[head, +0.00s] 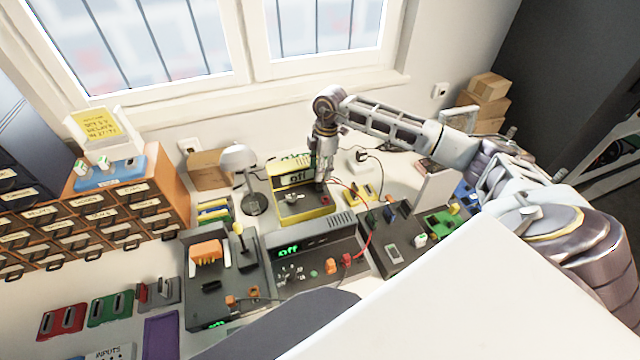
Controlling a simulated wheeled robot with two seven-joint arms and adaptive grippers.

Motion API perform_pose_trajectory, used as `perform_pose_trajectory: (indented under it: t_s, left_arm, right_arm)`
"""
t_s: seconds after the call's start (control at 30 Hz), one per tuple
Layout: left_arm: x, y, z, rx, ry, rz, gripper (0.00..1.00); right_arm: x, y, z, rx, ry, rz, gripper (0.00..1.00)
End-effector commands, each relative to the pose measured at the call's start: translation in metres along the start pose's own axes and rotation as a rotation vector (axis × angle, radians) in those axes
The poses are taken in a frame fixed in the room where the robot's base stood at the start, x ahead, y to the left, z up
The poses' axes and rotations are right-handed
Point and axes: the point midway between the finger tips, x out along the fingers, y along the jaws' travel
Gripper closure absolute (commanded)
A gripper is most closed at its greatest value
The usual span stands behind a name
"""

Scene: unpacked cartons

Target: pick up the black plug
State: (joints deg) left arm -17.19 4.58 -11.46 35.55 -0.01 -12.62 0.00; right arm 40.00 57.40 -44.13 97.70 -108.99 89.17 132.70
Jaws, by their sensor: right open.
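A small black plug (362,156) with a thin dark cable sits on a white block (356,167) at the back of the bench, to the right of my right gripper. My right gripper (320,187) reaches in from the right and points down over the yellow device (305,215), apart from the plug. It is small in the picture, but its jaws are open and I see nothing held. Other small dark parts lie on the yellow device and are too small to name. My left gripper is not in view.
A grey lamp (240,160) stands left of the yellow device. A grey console (318,262) with an "off" display and a dark tray (392,240) with small parts lie in front. Red wires run beside my gripper. Cardboard boxes (486,88) stand at the back right.

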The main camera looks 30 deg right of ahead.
Motion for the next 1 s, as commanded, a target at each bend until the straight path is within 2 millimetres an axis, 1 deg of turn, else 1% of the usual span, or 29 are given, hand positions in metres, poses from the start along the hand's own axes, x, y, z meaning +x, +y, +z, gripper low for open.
perform_pose_trajectory:
  t_s: [0.47, 0.67, 0.8, 1.0]
  left_arm:
    - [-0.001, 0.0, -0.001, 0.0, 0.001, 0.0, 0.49]
    - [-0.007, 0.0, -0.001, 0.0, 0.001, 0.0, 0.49]
    - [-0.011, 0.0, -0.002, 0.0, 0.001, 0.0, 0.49]
    - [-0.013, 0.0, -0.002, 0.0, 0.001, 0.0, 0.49]
  right_arm:
    - [0.005, -0.001, 0.0, 0.0, 0.0, -0.001, 0.59]
    - [0.02, -0.004, 0.002, 0.0, -0.001, -0.002, 0.59]
    - [0.036, -0.007, 0.003, 0.0, 0.0, -0.002, 0.59]
    - [0.052, -0.007, 0.003, 0.001, 0.0, 0.0, 0.59]
